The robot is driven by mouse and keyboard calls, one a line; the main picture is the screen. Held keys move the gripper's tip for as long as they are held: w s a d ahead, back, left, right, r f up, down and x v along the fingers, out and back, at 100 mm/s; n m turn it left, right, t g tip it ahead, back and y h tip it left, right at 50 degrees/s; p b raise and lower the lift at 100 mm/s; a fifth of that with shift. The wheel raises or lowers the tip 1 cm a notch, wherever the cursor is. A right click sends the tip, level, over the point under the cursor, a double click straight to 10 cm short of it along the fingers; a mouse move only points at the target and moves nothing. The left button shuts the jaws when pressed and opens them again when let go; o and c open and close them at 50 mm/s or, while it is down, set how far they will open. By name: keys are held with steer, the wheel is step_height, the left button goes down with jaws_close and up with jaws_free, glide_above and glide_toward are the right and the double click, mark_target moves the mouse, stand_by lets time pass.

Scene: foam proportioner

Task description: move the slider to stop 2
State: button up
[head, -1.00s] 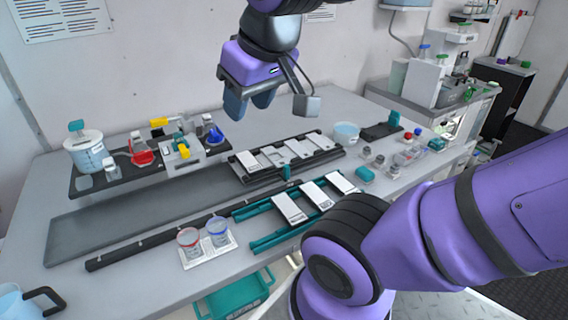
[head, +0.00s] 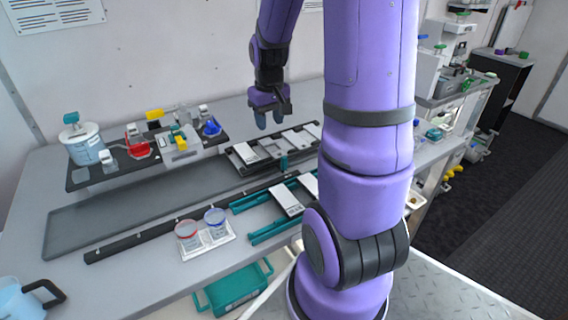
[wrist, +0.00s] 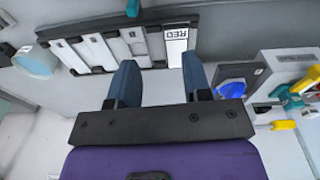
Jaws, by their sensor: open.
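A long dark rail (head: 150,235) with small light marks runs diagonally along the table. A small upright teal piece (head: 284,162) near its right end looks like the slider; which mark is stop 2 cannot be read. A teal piece also shows at the top edge of the wrist view (wrist: 133,8). My gripper (head: 268,118) is open and empty, fingers down, above the back edge of a rack of pale plates (head: 270,148). In the wrist view my gripper (wrist: 160,82) has its fingers apart, with the rack beyond them and one plate marked RED (wrist: 176,46).
A teal frame with white plates (head: 286,200) lies in front, partly hidden by my arm. Two cups (head: 202,228) stand on a white tray at the rail's front.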

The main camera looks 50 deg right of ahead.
glide_above(284, 156)
steer(key=shift+m+g+y, duration=0.3)
steer(key=shift+g, duration=0.1)
step_height(284, 156, down, 7)
step_height(284, 156, down, 11)
steer(key=shift+r, duration=0.15)
steer(key=shift+c, duration=0.4)
jaws_close()
